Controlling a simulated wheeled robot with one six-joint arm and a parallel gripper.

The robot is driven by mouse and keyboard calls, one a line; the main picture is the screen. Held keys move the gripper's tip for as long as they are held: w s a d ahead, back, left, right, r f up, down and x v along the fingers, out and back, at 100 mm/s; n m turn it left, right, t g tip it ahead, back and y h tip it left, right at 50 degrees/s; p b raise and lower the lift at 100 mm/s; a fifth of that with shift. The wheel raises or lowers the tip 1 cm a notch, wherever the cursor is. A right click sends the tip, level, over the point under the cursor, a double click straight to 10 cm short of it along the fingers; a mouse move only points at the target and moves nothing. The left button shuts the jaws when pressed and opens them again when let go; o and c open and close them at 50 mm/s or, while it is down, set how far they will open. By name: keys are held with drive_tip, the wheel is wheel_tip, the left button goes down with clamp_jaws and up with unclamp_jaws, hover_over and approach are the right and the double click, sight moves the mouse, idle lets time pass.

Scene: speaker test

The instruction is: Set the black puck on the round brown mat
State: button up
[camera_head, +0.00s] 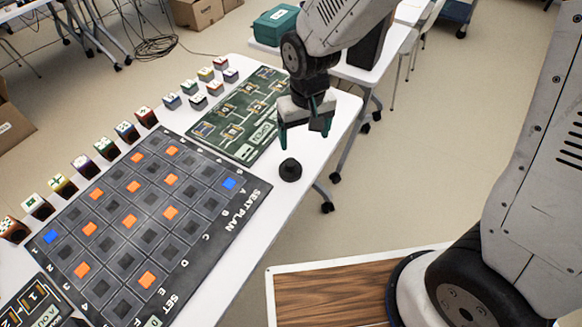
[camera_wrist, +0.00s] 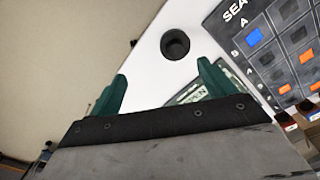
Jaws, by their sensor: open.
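The black puck (camera_head: 290,170) sits on the white table (camera_head: 262,244) near its right edge, beside the dark seat-plan board. In the wrist view the puck (camera_wrist: 175,43) lies beyond the fingertips, roughly between their lines. My gripper (camera_head: 304,132) is open with green fingers, above and slightly behind the puck, and apart from it. The gripper (camera_wrist: 161,72) also shows open and empty in the wrist view. I see no round brown mat in either view.
The seat-plan board (camera_head: 112,248) holds orange and blue squares. A green board (camera_head: 232,112) lies behind it. Several small cubes (camera_head: 104,148) line the table's left side. A teal box (camera_head: 273,25) stands on another table at the back.

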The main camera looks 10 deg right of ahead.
sight(291, 162)
drive_tip(key=a+f, duration=0.1)
drive_tip(key=f, duration=0.2)
drive_tip(key=a+f, duration=0.1)
drive_tip(key=f, duration=0.3)
drive_tip(key=a+f, duration=0.1)
drive_tip(key=f, duration=0.2)
drive_tip(key=shift+w+a+f, duration=0.1)
drive_tip(key=shift+w+f, duration=0.05)
drive_tip(key=shift+w, duration=0.15)
drive_tip(key=shift+f, duration=0.5)
drive_tip(key=c, duration=1.3)
drive_tip(key=shift+r, duration=0.1)
